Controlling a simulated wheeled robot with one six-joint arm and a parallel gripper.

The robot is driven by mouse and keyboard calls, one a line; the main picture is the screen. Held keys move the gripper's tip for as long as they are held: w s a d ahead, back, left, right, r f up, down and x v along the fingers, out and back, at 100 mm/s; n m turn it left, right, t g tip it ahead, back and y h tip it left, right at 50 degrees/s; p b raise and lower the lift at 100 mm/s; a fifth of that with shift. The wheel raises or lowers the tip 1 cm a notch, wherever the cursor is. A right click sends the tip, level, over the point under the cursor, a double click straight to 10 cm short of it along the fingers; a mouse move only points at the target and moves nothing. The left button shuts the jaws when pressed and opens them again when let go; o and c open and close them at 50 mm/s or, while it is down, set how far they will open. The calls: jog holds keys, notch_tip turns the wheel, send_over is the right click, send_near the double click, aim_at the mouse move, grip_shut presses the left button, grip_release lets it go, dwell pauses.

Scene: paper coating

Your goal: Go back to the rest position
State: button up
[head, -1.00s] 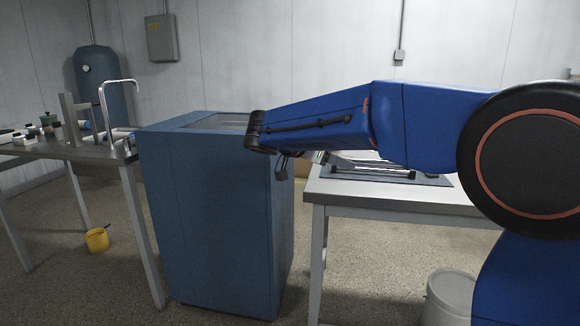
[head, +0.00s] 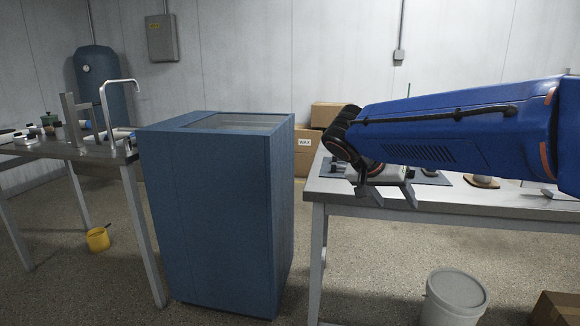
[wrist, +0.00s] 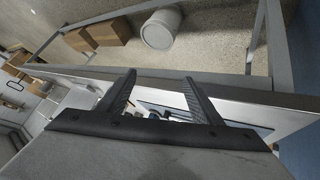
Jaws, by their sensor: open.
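My gripper (head: 390,190) is at the near left edge of the steel table (head: 465,203) on the right in the head view. Its two fingers hang apart and empty. In the wrist view my gripper (wrist: 158,100) also shows its two fingers spread with nothing between them. The table (wrist: 230,90) runs behind the fingers there. My blue arm reaches in from the right of the head view and hides part of the table top.
A tall blue cabinet (head: 210,215) stands left of the table. A sink bench (head: 75,150) is farther left. A white bucket (head: 455,298) and a cardboard box (head: 560,310) are on the floor at front right. Cartons (head: 308,150) are stacked behind the cabinet.

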jog(key=s+d+f+n+y, duration=0.1)
jog(key=s+f+n+y, duration=0.1)
jog(key=s+f, duration=0.3)
jog(key=s+d+f+n+y, duration=0.1)
jog(key=s+f, duration=0.4)
jog(key=s, duration=0.7)
jog(key=s+d+f+n+y, duration=0.1)
jog(key=s+f+n+y, duration=0.3)
jog(key=s, duration=0.5)
jog(key=shift+s+f, duration=0.25)
jog(key=shift+f, duration=0.45)
